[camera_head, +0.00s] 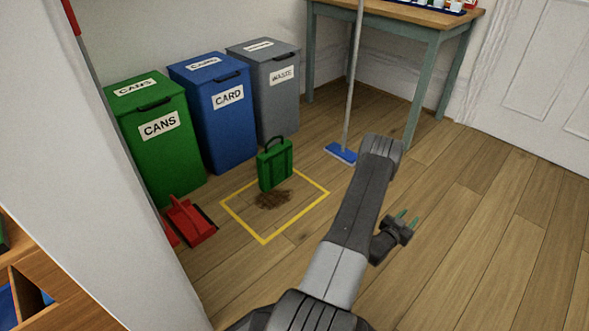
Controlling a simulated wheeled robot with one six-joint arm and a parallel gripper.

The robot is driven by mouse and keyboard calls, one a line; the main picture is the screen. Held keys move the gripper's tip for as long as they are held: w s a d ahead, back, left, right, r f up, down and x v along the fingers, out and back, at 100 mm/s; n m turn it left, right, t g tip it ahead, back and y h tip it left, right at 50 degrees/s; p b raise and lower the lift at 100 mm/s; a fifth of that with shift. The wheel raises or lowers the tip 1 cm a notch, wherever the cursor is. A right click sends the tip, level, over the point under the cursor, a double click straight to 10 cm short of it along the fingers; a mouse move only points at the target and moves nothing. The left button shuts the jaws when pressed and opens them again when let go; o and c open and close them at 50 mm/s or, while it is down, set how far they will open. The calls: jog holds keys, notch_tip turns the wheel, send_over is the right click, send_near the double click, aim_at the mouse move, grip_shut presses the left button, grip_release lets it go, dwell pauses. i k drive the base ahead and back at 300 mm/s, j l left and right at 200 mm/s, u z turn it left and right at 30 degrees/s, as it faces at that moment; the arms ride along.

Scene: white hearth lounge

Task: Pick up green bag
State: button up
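The green bag (275,166) stands upright on the wooden floor, its handle loop on top. It is at the back of a yellow taped square (312,203), with a brown dirt patch (272,200) just in front of it. My gripper (406,217) is to the right of the square, apart from the bag, at the end of my folded arm. Its two greenish fingertips are spread with a gap between them, and nothing shows between them.
Green (160,150), blue (224,125) and grey (275,95) bins stand behind the bag. A red dustpan (190,222) lies left of the square. A blue mop (341,153) stands near a table (425,45). A white wall edge (100,200) is at left. Floor at right is clear.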

aim_at(275, 164)
jog(key=u, duration=0.4)
jog(key=l+u, duration=0.15)
jog(key=u, duration=0.25)
jog(key=i+l+u, duration=0.1)
jog(key=u, duration=0.75)
jog(key=l+u, duration=0.25)
jog(key=l, duration=0.3)
jog(key=l+u, duration=0.3)
jog(key=l, duration=0.25)
jog(key=k+l+u, duration=0.1)
jog(key=l+u, duration=0.15)
jog(key=l, duration=0.25)
jog(key=k+l+u, duration=0.25)
jog(key=l, duration=0.3)
jog(key=i+l, duration=0.2)
jog(key=l, duration=0.15)
jog(key=i+l, duration=0.15)
jog(key=l, duration=0.25)
